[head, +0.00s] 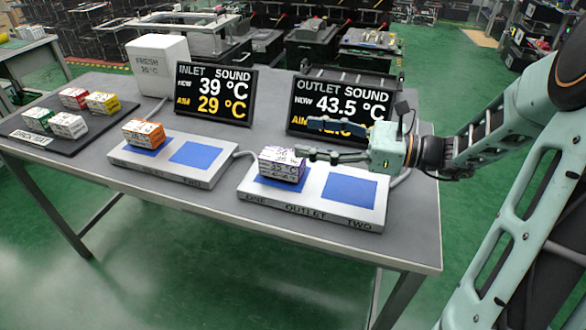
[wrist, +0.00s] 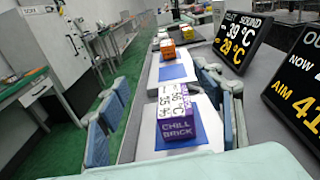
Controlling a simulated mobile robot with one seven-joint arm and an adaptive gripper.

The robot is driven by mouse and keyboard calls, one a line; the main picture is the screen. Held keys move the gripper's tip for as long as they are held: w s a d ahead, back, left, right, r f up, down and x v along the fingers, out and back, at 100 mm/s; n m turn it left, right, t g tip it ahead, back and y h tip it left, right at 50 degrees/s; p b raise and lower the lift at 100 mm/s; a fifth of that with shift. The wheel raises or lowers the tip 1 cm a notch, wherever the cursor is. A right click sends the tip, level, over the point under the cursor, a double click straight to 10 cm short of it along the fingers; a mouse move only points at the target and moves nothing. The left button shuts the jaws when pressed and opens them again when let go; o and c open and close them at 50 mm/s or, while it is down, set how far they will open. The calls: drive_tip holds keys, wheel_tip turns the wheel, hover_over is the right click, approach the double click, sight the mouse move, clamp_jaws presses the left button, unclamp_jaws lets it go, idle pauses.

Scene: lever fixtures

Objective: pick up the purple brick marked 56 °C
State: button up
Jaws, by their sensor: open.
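The purple brick (head: 282,167) sits on the left blue pad of the outlet plate (head: 312,207). In the wrist view the purple brick (wrist: 178,128) shows "CHILL BRICK" on its near face; its white top carries print that seems to include 56. My gripper (head: 308,141) is open and reaches in from the right, its fingertips close to the brick's right side in the head view. In the wrist view the open fingers (wrist: 165,115) stand left and right of the brick with gaps; nothing is held.
The right outlet pad (head: 349,190) is empty. An orange brick (head: 144,133) sits on the inlet plate (head: 160,166). Several bricks stand on a dark mat (head: 45,116) at left. The inlet display (head: 215,94) and outlet display (head: 340,101) stand behind; my gripper partly covers the latter.

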sight(303, 162)
drive_tip(key=shift+m+t, duration=0.4)
drive_tip(key=f+b, duration=0.1)
drive_tip(key=f, duration=0.1)
drive_tip(key=f+b, duration=0.1)
drive_tip(key=f, duration=0.2)
drive_tip(key=f+b, duration=0.1)
drive_tip(key=f, duration=0.1)
drive_tip(key=shift+w+a+f, duration=0.1)
drive_tip(key=shift+w+f, duration=0.2)
drive_tip(key=b+x, duration=0.1)
drive_tip(key=x, duration=0.5)
drive_tip(key=shift+w+a+r+b, duration=0.1)
drive_tip(key=shift+w+a+b, duration=0.05)
drive_tip(key=shift+a+b, duration=0.2)
drive_tip(key=shift+c, duration=0.3)
drive_tip(key=c, duration=1.6)
drive_tip(key=shift+r, duration=0.1)
